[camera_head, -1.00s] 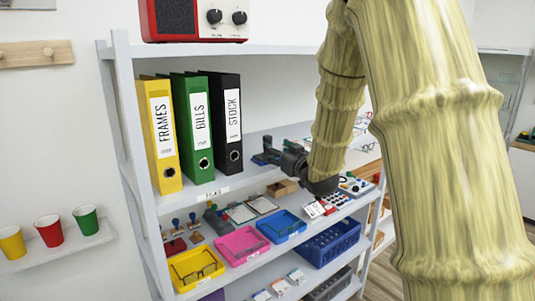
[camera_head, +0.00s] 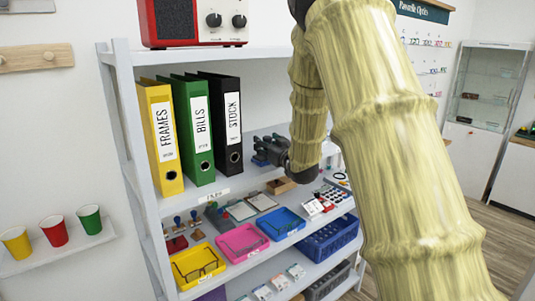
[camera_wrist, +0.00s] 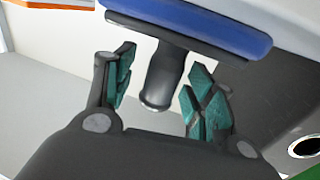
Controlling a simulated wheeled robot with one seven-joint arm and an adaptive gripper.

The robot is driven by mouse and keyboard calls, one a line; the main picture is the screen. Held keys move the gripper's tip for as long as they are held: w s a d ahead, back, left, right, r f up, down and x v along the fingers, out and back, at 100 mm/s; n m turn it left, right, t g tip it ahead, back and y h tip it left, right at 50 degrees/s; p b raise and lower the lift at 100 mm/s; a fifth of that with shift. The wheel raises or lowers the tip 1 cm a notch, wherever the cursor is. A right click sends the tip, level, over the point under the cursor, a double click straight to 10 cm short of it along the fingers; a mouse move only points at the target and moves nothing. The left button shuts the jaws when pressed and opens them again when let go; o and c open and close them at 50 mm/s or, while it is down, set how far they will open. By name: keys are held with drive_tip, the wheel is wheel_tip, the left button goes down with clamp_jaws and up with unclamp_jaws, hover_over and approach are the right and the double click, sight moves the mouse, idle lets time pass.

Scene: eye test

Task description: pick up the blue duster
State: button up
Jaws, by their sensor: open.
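In the wrist view, a blue block with a dark layer under it and a dark round handle, likely the blue duster (camera_wrist: 203,24), is close in front of my gripper (camera_wrist: 160,92). The handle end lies between my two green-padded fingers, which stand apart on either side of it. I see gaps between the handle and both fingers. In the head view my gripper (camera_head: 268,150) is at the middle shelf, right of the black binder. I cannot make out the duster clearly there.
Yellow (camera_head: 162,140), green (camera_head: 196,130) and black (camera_head: 230,130) binders stand left of my gripper. A small wooden box (camera_head: 281,185) is just below it. The lower shelf holds a yellow tray (camera_head: 180,272), a pink tray (camera_head: 240,245) and a blue tray (camera_head: 283,222).

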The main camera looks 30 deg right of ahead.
drive_tip(key=c, duration=1.1)
drive_tip(key=shift+r, duration=0.1)
